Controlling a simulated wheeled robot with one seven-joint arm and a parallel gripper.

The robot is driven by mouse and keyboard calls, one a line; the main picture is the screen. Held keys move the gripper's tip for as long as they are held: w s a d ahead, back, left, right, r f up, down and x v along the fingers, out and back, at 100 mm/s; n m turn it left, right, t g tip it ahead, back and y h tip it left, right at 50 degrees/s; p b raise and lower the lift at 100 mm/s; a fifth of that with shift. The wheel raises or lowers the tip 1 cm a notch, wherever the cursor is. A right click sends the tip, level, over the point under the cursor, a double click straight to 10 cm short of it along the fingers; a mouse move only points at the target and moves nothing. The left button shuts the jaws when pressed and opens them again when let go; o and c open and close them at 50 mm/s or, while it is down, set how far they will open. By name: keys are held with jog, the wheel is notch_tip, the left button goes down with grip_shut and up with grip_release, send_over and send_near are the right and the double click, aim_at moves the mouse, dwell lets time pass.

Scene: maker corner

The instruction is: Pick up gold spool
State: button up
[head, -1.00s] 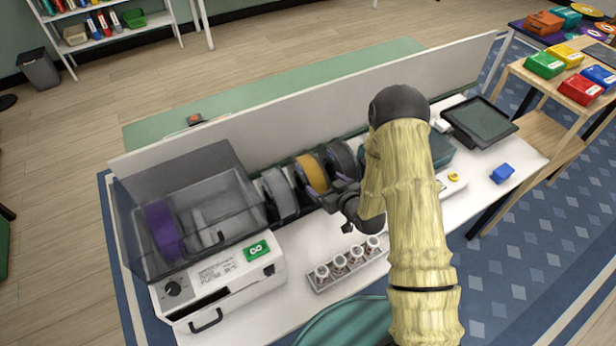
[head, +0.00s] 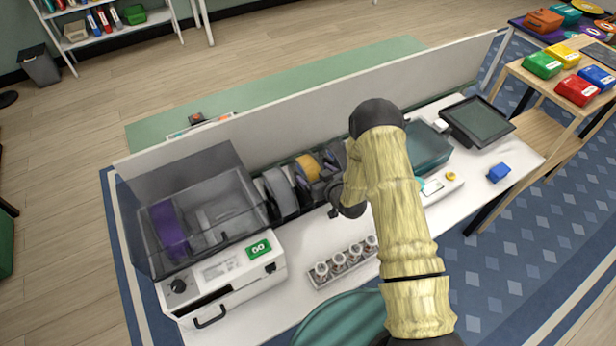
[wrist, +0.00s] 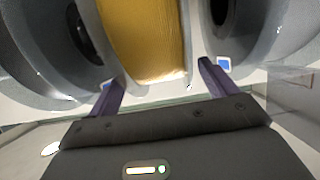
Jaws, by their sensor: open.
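The gold spool (head: 307,168) stands upright in a row between grey spools on the white bench. In the wrist view the gold spool (wrist: 147,40) fills the upper middle. My gripper (wrist: 160,82) is open, with one purple finger on each side of the spool's lower edge in that view. I cannot tell whether the fingers touch it. In the head view my gripper (head: 322,182) is at the spool's near right side, and partly covers it and the grey spool to the right.
A grey spool (head: 280,192) stands close on the left. A clear-lidded box (head: 205,225) with a purple spool is farther left. A rack of small jars (head: 345,262) lies in front. A white panel (head: 250,133) rises behind. A teal box (head: 428,150) stands to the right.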

jog(key=shift+p+x, duration=0.4)
jog(key=shift+x, duration=1.05)
jog(key=shift+r, duration=0.1)
grip_shut()
jog(key=shift+w+r, duration=0.15)
